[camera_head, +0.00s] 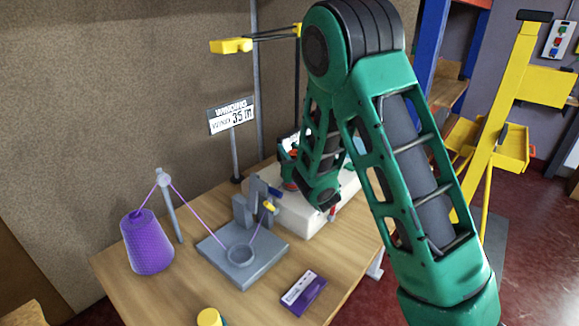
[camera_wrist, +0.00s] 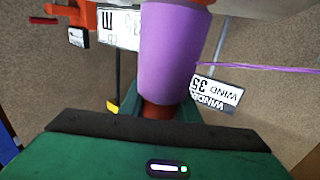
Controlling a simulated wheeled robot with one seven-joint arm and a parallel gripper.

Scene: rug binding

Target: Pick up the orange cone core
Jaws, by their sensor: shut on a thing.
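In the wrist view, a purple wound body (camera_wrist: 175,45) ends in a bare reddish-orange core end (camera_wrist: 162,111) at my gripper (camera_wrist: 155,122). My gripper is shut on this orange core, and its fingertips are mostly hidden. A purple strand (camera_wrist: 255,67) runs from the right to beside the purple body; whether they touch is unclear. In the head view, my green arm hides most of the gripper and the held core over the pale machine (camera_head: 310,213).
A purple yarn cone (camera_head: 147,243) stands at the table's left, its strand passing over a grey post (camera_head: 168,205) to a grey stand (camera_head: 240,256) with a ring. A purple box (camera_head: 303,293) lies in front. A sign on a post (camera_head: 231,115) stands behind.

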